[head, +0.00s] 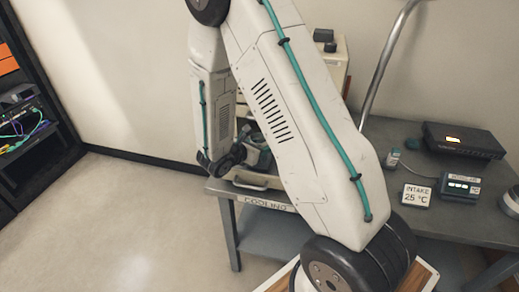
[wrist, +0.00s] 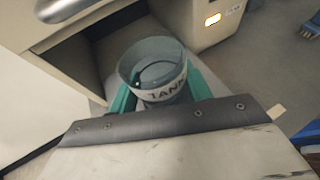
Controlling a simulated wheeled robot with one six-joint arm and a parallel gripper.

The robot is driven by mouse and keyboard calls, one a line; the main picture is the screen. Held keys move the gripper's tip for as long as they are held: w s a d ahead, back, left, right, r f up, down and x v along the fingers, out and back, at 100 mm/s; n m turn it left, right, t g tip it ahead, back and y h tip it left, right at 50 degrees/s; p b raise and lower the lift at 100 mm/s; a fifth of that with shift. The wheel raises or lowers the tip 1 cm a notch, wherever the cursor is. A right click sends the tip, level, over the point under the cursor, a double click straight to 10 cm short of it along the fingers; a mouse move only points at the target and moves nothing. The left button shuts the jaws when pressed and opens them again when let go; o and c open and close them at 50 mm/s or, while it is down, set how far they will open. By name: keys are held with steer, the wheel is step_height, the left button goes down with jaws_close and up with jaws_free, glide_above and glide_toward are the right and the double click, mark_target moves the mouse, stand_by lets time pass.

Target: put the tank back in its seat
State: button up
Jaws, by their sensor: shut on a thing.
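The tank (wrist: 158,95) is a clear, open-topped round cup with a white band reading "TANK", in the middle of the wrist view. My gripper (wrist: 160,88) has teal fingers on both sides of it and is shut on it. The tank looks roughly upright, with its open rim toward the camera. A beige housing (wrist: 30,95) with a dark open bay (wrist: 92,50) stands just left of the tank; I cannot tell whether this bay is the seat. In the head view my arm hides most of the gripper and the tank.
A grey table (head: 222,187) has a "COOLING" label on its front edge. On its right are a black router box (head: 462,140), an "INTAKE 25 °C" sign (head: 416,195) and a small display unit (head: 459,187). A cabling rack (head: 35,110) stands far left. The floor between is clear.

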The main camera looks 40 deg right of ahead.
steer(key=shift+d+f, duration=0.2)
steer(key=shift+f, duration=0.45)
steer(key=shift+f, duration=0.1)
steer(key=o, duration=0.9)
